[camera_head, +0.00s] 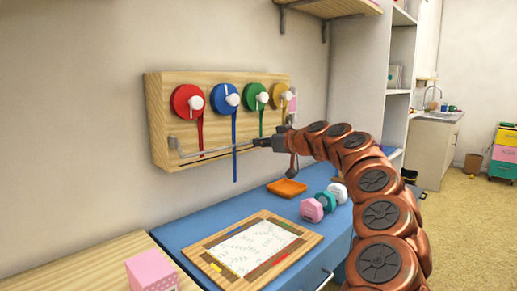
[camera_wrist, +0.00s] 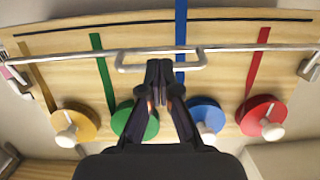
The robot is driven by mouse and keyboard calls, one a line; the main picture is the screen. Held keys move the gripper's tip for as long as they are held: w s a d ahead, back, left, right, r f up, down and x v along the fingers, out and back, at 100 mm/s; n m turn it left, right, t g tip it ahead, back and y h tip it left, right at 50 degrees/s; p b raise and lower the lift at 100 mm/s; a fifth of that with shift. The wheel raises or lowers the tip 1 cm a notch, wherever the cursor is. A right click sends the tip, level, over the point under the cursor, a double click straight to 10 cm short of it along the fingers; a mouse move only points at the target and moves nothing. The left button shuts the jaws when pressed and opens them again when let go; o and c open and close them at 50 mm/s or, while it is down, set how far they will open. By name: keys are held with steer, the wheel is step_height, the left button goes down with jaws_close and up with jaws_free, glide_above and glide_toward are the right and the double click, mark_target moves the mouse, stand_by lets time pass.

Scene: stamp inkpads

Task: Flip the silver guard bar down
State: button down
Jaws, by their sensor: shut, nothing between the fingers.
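The silver guard bar (camera_head: 217,151) runs across the lower part of the wooden board, below the discs and in front of the hanging strips. It also spans the wrist view (camera_wrist: 75,58), with a U-shaped handle (camera_wrist: 130,68) at its middle. My gripper (camera_head: 260,142) is shut and empty at the bar. In the wrist view its closed fingertips (camera_wrist: 159,63) overlap the handle; whether they touch it I cannot tell.
The wooden board (camera_head: 160,100) carries red (camera_head: 180,101), blue (camera_head: 222,103), green (camera_head: 249,104) and yellow (camera_head: 275,90) discs with white knobs. The blue strip (camera_head: 235,169) hangs below the board. The blue desk (camera_head: 190,229) holds a framed sheet, orange tray (camera_head: 286,188) and several small blocks.

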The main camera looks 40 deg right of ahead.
steer(key=shift+w+f+b, duration=0.25)
steer(key=shift+f+b, duration=0.25)
steer(key=shift+f, duration=0.05)
stand_by(0.4)
steer(key=f+v, duration=0.2)
steer(key=v, duration=1)
steer(key=shift+s, duration=0.6)
steer(key=shift+d, duration=0.15)
